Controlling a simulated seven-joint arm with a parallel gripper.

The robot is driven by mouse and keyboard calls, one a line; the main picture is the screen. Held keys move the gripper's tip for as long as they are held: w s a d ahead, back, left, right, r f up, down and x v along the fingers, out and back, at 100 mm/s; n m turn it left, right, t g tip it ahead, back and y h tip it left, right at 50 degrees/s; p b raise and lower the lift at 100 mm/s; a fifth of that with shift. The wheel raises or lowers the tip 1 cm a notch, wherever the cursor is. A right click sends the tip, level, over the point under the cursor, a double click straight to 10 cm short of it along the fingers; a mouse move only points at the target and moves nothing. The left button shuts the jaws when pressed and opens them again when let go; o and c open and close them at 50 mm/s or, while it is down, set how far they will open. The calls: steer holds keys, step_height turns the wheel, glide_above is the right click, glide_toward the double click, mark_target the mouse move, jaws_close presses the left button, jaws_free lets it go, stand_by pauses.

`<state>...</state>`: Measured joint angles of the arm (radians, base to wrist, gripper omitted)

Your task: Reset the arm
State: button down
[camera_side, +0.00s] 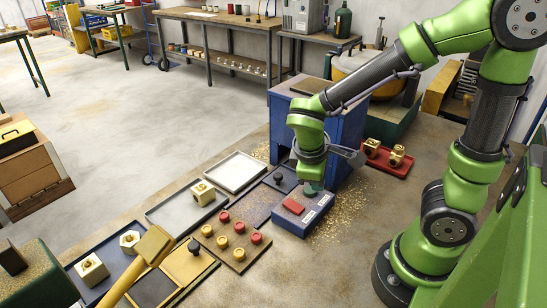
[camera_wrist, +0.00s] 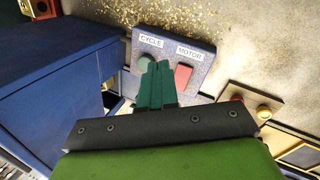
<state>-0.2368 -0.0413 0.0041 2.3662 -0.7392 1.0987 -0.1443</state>
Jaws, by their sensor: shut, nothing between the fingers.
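My arm is green and dark grey and reaches in from the right in the side view. My gripper (camera_side: 312,189) points down over the far end of a blue control box (camera_side: 290,222). In the wrist view its teal fingers (camera_wrist: 157,68) are together with nothing between them. They overlap the green button (camera_wrist: 145,61) under the CYCLE label and partly hide it. I cannot tell whether the fingertips touch it. The red MOTOR switch (camera_wrist: 183,75) is just right of the fingers; it also shows in the side view (camera_side: 293,206).
A blue machine cabinet (camera_side: 345,130) stands close behind the gripper. A red tray (camera_side: 378,166) with brass parts is to its right. A wooden board (camera_side: 232,257) with red and yellow knobs and several trays (camera_side: 236,172) lie to the left. Brass chips are scattered around.

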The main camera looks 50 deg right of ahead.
steer(key=s+a+r+m+t+y, duration=0.1)
steer(key=a+r+m+t+y, duration=0.1)
steer(key=r, duration=0.4)
steer(key=s+a+r+m+t+y, duration=0.1)
steer(key=a+r+m+t+y, duration=0.1)
steer(key=r+m+t+y, duration=0.2)
step_height(320, 180, up, 3)
steer(key=shift+f+m+t, duration=0.15)
steer(key=shift+m+t, duration=0.35)
steer(key=shift+m, duration=0.6)
